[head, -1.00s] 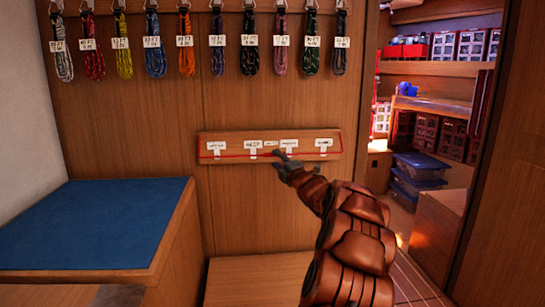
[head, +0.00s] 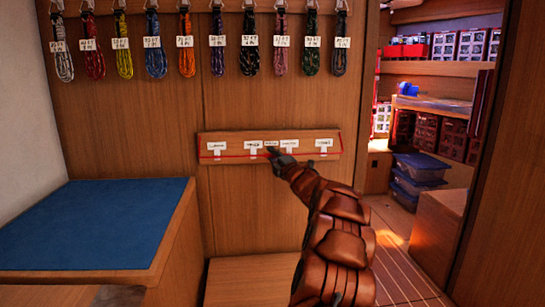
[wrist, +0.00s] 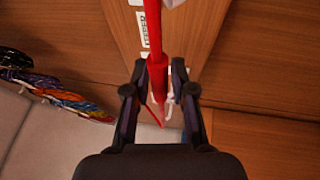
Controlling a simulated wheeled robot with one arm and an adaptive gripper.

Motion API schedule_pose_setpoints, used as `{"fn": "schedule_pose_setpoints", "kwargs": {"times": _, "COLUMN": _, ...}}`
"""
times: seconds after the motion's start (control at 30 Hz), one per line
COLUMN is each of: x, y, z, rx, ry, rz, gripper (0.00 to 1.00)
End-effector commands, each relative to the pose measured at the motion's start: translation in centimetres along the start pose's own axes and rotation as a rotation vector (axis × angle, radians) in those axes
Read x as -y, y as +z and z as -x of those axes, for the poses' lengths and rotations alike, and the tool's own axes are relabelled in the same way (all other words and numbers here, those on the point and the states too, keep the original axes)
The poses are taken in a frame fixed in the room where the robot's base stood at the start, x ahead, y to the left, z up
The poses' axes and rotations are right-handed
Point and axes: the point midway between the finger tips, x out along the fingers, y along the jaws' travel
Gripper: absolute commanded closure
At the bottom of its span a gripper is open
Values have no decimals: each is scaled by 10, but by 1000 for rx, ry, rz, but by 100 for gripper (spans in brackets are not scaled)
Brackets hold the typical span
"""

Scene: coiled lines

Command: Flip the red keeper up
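The red keeper (head: 232,157) runs as a thin red strip along the lower part of a wooden board (head: 206,138) on the wall. In the wrist view it shows as a red bar (wrist: 158,75) with a thicker sleeve, passing between my fingers. My gripper (head: 273,151) is at the middle of the board, in front of the strip. In the wrist view my gripper (wrist: 158,68) is open, with its two fingers on either side of the red bar and visible gaps beside it. My arm hides part of the board's lower edge.
Several coiled lines (head: 187,45) with white tags hang from hooks above the board. A blue-topped bench (head: 95,225) is at the left. A doorway at the right opens onto shelves and stacked blue bins (head: 420,167). The wall beside the board is clear.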

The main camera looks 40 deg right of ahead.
Motion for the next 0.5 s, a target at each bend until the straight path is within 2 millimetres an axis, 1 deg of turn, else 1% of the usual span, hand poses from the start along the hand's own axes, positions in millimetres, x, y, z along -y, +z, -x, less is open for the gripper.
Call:
{"fn": "schedule_pose_setpoints", "kwargs": {"times": 0.03, "x": 0, "y": 0, "z": 0, "rx": 0, "ry": 0, "rz": 0, "gripper": 84}}
{"fn": "schedule_pose_setpoints", "kwargs": {"times": 0.2, "x": 0, "y": 0, "z": 0, "rx": 0, "ry": 0, "rz": 0, "gripper": 100}}
{"fn": "schedule_pose_setpoints", "kwargs": {"times": 0.5, "x": 0, "y": 0, "z": 0, "rx": 0, "ry": 0, "rz": 0, "gripper": 100}}
